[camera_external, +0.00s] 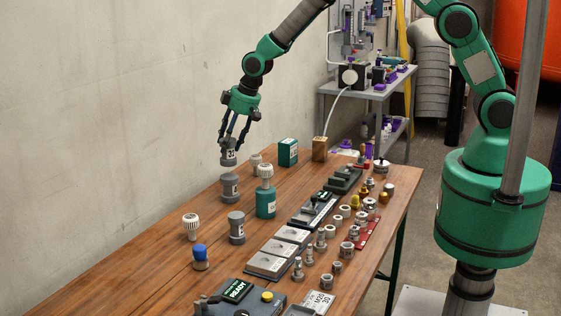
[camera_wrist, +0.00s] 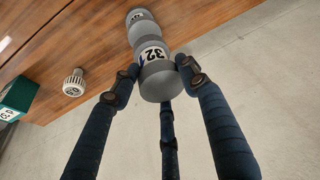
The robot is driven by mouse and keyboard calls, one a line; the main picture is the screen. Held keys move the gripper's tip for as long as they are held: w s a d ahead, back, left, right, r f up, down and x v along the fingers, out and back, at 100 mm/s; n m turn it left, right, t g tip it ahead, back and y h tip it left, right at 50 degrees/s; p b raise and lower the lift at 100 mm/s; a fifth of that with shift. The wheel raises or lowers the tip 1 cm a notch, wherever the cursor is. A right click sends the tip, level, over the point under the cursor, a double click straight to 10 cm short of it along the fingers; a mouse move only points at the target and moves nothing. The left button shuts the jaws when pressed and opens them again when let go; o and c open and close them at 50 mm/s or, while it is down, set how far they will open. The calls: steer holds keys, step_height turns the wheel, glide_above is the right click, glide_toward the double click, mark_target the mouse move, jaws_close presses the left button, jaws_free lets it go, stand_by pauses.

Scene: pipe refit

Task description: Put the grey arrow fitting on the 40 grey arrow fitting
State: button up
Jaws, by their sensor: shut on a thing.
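My gripper (camera_external: 230,145) is shut on a grey fitting (camera_external: 229,157) with a white label reading 32; the wrist view shows this fitting (camera_wrist: 154,68) between the fingertips (camera_wrist: 158,78). Directly beneath it stands a second grey fitting (camera_external: 229,188), upright on the table; its label is too small to read. In the wrist view this lower fitting (camera_wrist: 138,20) lies beyond the held one, roughly in line with it. A third grey fitting (camera_external: 237,230) stands nearer the camera. I cannot make out arrows on any of them.
A teal bottle-like fitting with a white cap (camera_external: 265,200), white ribbed fittings (camera_external: 191,225) (camera_wrist: 74,83) and a blue-capped piece (camera_external: 200,257) stand nearby. A green box (camera_external: 288,152) is behind. Trays and small metal parts (camera_external: 330,230) fill the table's right side. The left strip is clear.

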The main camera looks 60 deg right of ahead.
mark_target(229, 152)
steer(key=shift+f, duration=0.25)
steer(key=shift+f, duration=1.75)
steer(key=o, duration=1.3)
steer(key=shift+f+b, duration=0.1)
steer(key=shift+b, duration=0.2)
steer(key=shift+o, duration=0.2)
steer(key=p+v, duration=0.1)
steer(key=v, duration=1.1)
